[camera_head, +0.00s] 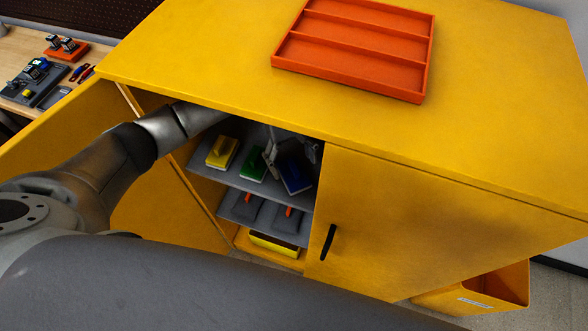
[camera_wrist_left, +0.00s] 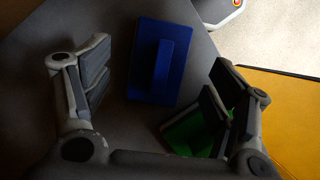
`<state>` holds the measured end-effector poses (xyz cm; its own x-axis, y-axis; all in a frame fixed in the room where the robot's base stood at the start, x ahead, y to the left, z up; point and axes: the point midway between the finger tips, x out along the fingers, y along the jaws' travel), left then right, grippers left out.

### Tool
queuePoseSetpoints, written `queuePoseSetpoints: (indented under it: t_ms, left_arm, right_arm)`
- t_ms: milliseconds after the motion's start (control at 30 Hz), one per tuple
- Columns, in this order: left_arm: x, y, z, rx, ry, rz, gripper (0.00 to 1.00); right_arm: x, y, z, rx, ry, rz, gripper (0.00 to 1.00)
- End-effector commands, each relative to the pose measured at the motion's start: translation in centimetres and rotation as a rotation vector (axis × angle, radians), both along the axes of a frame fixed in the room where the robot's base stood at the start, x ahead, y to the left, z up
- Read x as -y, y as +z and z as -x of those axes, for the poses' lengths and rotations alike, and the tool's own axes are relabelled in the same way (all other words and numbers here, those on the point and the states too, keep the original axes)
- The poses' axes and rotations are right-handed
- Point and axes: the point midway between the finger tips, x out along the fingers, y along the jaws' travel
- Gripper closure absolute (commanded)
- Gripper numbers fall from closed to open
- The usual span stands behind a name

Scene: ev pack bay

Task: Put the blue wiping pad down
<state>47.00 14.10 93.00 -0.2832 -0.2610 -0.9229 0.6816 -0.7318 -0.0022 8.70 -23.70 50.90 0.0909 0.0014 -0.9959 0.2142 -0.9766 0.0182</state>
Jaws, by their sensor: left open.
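The blue wiping pad (camera_head: 294,174) rests on the upper grey shelf (camera_head: 232,184) inside the yellow cabinet, at the right of the row. In the left wrist view the blue pad (camera_wrist_left: 162,62) lies flat with its raised handle toward the camera, between and beyond the fingertips. My left gripper (camera_head: 287,157) reaches into the cabinet from above; in the wrist view its fingers (camera_wrist_left: 160,90) are spread wide and apart from the pad. A green pad (camera_head: 253,163), also in the wrist view (camera_wrist_left: 193,132), lies beside it, partly behind a finger. My right gripper is not visible.
A yellow pad (camera_head: 222,152) sits at the shelf's left. Dark items with red handles (camera_head: 284,216) are on the shelf below. The right cabinet door (camera_head: 400,220) is closed; the left door (camera_head: 165,215) is open. An orange divided tray (camera_head: 355,48) sits on top.

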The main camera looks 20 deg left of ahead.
Motion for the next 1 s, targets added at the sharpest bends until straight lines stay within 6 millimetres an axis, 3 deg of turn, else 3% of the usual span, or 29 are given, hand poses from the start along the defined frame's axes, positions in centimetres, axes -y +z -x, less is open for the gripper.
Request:
queuePoseSetpoints:
  t_ms: [300,1000]
  left_arm:
    - [-1.0,3.5,-1.1,0.001,0.000,0.001,0.20]
    - [-1.1,3.7,-1.1,-0.001,0.000,0.000,0.20]
  right_arm:
    - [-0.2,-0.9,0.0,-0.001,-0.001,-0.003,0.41]
    - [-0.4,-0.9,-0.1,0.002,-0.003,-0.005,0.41]
